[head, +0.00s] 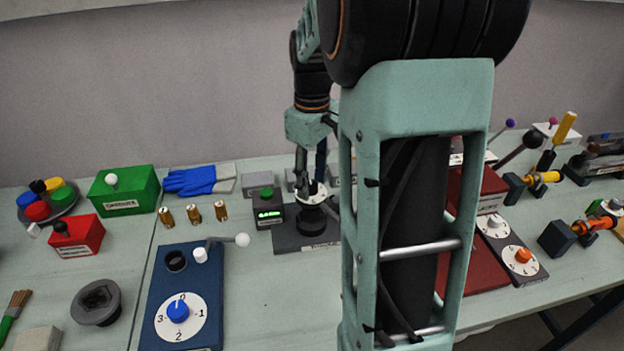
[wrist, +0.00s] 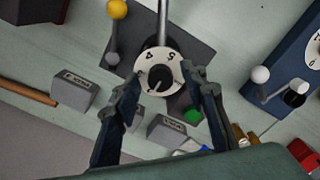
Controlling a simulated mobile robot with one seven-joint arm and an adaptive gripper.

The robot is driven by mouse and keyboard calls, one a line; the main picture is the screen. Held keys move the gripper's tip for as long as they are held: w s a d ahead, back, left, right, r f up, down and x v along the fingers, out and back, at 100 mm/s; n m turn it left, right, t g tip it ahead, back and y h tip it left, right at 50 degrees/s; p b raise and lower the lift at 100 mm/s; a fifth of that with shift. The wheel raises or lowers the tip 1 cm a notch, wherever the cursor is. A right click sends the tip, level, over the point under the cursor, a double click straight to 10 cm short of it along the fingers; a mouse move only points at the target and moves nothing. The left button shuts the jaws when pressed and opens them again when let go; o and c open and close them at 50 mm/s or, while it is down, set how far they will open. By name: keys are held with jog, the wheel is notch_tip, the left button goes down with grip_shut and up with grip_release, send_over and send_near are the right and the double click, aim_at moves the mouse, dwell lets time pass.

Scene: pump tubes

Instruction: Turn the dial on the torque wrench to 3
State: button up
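A white numbered dial (wrist: 147,66) with a black knob (wrist: 160,78) sits on a dark base plate (wrist: 190,45) in the wrist view. A silver bar (wrist: 162,22) runs away from it. The numbers 4 and 5 show on the dial's far side; others are hidden or too small to read. My gripper (wrist: 163,80) is open, with one finger on each side of the dial; I cannot tell whether the fingers touch it. In the head view my gripper (head: 311,180) points down over the same dial, on the dark base plate (head: 290,240), partly hidden by my arm.
A blue panel (head: 213,320) with a blue-knobbed dial (head: 179,311) and a white-ball lever (head: 242,240) stands left of the base plate. A green-button box (head: 267,207) is close by. A yellow-ball lever (wrist: 118,10) rises beside the dial. Small grey blocks (wrist: 73,91) lie near my fingers.

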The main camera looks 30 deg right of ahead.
jog(key=shift+c, duration=0.4)
grip_shut()
jog(key=m+p, duration=0.1)
jog(key=m, duration=0.4)
jog(key=shift+r+m+p, duration=0.1)
jog(key=shift+m+p, duration=0.25)
jog(key=shift+m, duration=0.05)
jog(key=m+p, duration=0.1)
jog(key=m, duration=0.4)
jog(key=shift+a+m, duration=0.1)
jog(key=shift+m, duration=0.3)
jog(key=shift+o, duration=0.4)
grip_release()
